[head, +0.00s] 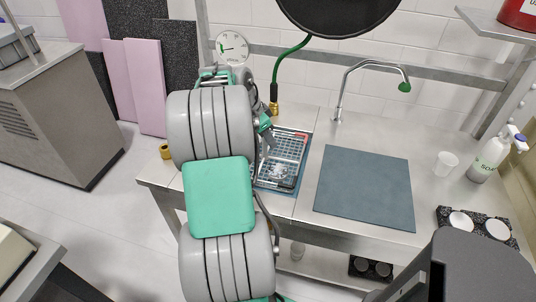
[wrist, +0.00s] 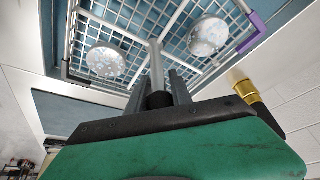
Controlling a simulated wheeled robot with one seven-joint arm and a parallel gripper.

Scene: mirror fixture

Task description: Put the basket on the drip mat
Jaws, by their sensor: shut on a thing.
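The basket (head: 291,150) is a wire grid with dark and purple corner pieces and a central upright handle. In the wrist view, the basket (wrist: 150,18) holds two round shiny discs (wrist: 105,60) (wrist: 208,36). My gripper (wrist: 160,88) is shut on the handle. The basket is over a blue surface (head: 268,187), mostly hidden by the basket and my arm. Whether it touches that surface I cannot tell. A larger flat blue-grey mat (head: 365,187) lies bare on the counter to the right. Which one is the drip mat I cannot tell.
A hose with a brass end (head: 273,106) hangs behind the basket, close to my gripper in the wrist view (wrist: 246,92). A tap (head: 340,105) stands behind the bare mat.

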